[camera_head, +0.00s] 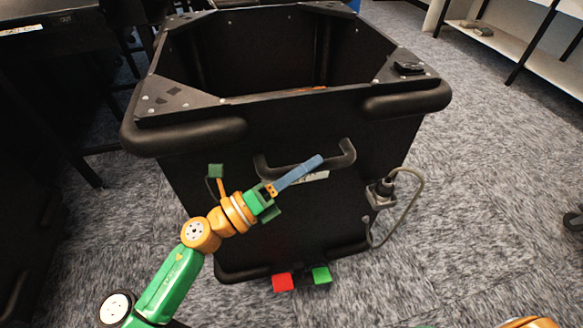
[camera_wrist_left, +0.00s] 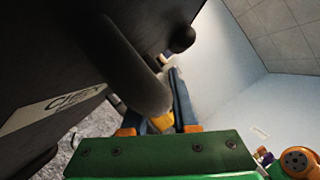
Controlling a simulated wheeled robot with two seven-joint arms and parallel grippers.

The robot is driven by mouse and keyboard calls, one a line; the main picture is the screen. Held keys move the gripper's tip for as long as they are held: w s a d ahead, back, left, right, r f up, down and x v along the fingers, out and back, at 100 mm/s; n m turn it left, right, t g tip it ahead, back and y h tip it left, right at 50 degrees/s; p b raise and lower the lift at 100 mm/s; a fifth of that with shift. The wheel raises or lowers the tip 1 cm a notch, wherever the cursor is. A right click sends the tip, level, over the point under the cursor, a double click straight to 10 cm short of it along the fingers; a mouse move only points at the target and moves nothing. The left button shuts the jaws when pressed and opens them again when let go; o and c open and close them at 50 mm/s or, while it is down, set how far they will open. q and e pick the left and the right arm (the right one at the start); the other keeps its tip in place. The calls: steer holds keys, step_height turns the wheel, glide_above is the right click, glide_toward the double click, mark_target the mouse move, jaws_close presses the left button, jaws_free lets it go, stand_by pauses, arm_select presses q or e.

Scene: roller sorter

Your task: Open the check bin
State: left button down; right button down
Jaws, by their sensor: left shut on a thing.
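The check bin (camera_head: 285,130) is a large black box with an open top, a padded rim and dark inner walls. Its front handle (camera_head: 335,160) is a black bar above a white label. In the left wrist view the label (camera_wrist_left: 75,98) shows partly readable "CHECK" lettering, and the handle (camera_wrist_left: 140,75) runs between the fingers. My left gripper (camera_head: 298,173), with blue fingers, is shut on the handle from the front. The fingers hide part of the handle in the head view. My right gripper is not in view.
A red pedal-like block (camera_head: 283,282) and a green one (camera_head: 321,275) stick out at the bin's base. A grey cable (camera_head: 412,205) loops from a plug at its right side. Dark tables (camera_head: 60,45) stand left. A white shelf (camera_head: 510,45) stands right.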

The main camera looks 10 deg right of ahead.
arm_select(q)
steer(key=shift+d, duration=0.65)
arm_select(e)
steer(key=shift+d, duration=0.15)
arm_select(q)
steer(key=c, duration=0.7)
jaws_free()
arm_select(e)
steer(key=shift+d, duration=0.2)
arm_select(q)
steer(key=v, duration=0.7)
steer(key=shift+b, duration=0.35)
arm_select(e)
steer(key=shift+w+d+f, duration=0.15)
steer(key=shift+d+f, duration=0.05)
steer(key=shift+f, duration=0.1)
